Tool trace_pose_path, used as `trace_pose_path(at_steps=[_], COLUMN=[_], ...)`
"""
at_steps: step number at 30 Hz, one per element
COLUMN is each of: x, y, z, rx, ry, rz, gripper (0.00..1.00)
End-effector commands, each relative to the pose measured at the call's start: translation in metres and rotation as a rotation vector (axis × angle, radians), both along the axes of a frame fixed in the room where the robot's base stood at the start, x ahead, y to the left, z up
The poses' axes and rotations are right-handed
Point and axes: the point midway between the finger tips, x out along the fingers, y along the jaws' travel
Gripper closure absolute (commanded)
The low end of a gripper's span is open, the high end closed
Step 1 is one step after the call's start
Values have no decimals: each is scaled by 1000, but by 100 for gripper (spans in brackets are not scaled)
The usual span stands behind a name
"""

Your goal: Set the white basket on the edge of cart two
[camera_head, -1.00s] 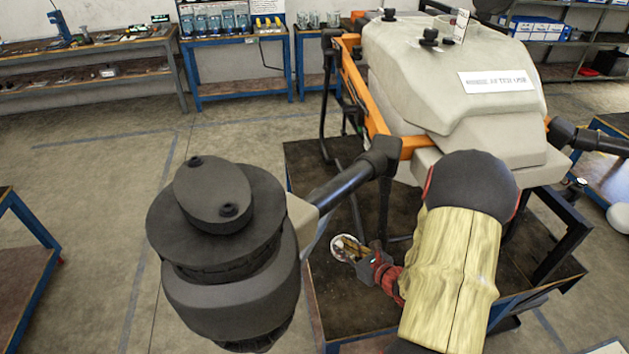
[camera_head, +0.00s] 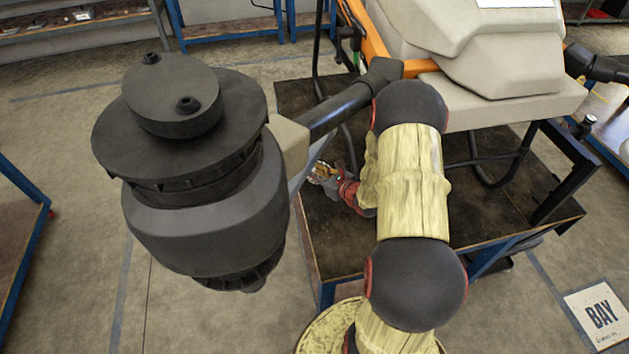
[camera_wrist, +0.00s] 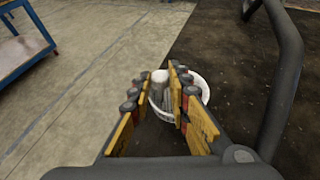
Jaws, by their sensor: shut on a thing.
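The white basket (camera_wrist: 204,84) is small and round, and shows in the wrist view at and beyond my fingers. My gripper (camera_wrist: 160,74) is shut on its wall, with a yellow-padded finger on each side. In the head view my gripper (camera_head: 326,174) is small and partly hidden behind my arm and the drone's boom; the basket is hard to make out there. The cart (camera_head: 335,250) under the drone has a dark worn top and a blue frame. My gripper is over its left side. I cannot read which cart is cart two.
The large beige drone (camera_head: 510,45) stands on the cart, with its dark motor (camera_head: 200,200) and boom (camera_head: 335,110) reaching left over the cart edge. A dark leg tube (camera_wrist: 283,80) is close right of my gripper. Another blue-framed cart (camera_head: 20,230) stands left, across open floor.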

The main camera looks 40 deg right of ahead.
Motion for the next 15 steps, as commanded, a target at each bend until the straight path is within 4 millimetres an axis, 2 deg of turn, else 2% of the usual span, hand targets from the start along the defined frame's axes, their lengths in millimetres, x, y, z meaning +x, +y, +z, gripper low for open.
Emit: trace_pose_path(at_steps=[5, 12, 15], x=[7, 10, 10], y=[-1, -1, -1], z=[-10, -42, -43], rx=[0, 0, -1], ry=[0, 1, 0], rz=[0, -1, -1], gripper=[100, 100, 100])
